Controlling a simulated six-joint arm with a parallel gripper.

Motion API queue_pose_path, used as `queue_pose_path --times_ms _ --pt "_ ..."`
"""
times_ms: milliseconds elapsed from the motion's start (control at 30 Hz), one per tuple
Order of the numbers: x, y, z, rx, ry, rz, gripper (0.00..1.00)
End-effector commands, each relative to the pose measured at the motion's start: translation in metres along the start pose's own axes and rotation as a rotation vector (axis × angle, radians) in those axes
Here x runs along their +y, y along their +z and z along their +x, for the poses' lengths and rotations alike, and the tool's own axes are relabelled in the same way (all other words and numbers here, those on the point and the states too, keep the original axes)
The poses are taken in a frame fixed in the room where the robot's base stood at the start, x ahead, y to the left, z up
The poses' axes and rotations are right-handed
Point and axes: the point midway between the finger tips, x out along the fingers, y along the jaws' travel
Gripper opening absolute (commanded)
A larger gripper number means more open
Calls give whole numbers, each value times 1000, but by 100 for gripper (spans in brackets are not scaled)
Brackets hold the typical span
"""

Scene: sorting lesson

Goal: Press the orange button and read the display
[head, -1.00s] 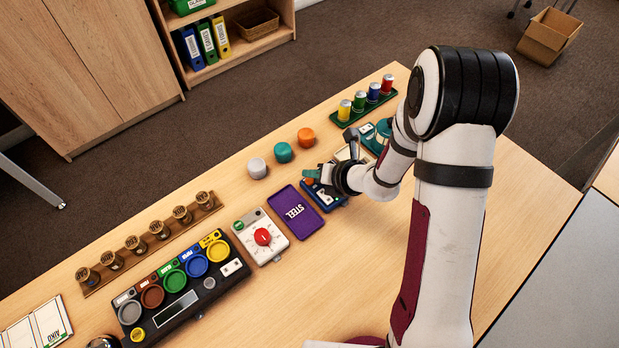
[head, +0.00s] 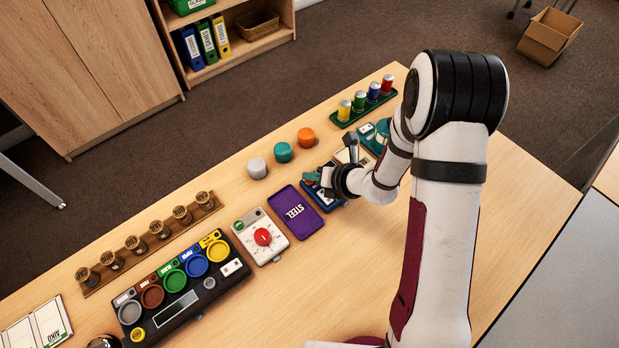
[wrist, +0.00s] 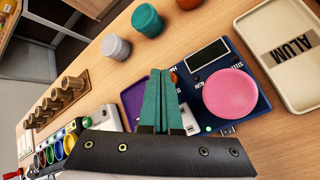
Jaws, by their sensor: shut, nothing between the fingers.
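A blue box (head: 325,203) lies on the table under my gripper (head: 309,178). In the wrist view the blue box (wrist: 247,64) carries a pink round plate (wrist: 230,93) and a dark display (wrist: 207,54). I can make out no reading on the display. A small orange button (wrist: 174,78) shows just right of my teal fingertips (wrist: 160,73), partly hidden by them. In the head view the gripper covers the button. My gripper is shut and empty; I cannot tell whether it touches the button. A small green light (wrist: 208,129) shows near the box's lower edge.
A purple STEEL tray (head: 291,203) lies left of the box, with a red-dial box (head: 263,237) beyond it. Grey (head: 256,168), teal (head: 283,152) and orange (head: 306,137) cylinders stand behind. A pale ALUM tray (wrist: 307,88) lies to the right. Clear table lies in front.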

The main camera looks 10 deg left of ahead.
Motion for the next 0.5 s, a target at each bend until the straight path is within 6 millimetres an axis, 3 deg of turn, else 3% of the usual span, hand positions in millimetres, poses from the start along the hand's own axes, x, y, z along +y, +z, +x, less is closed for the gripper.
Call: queue_pose_path --times_ms 500 --pt "-3 -3 4 1 0 -1 0"
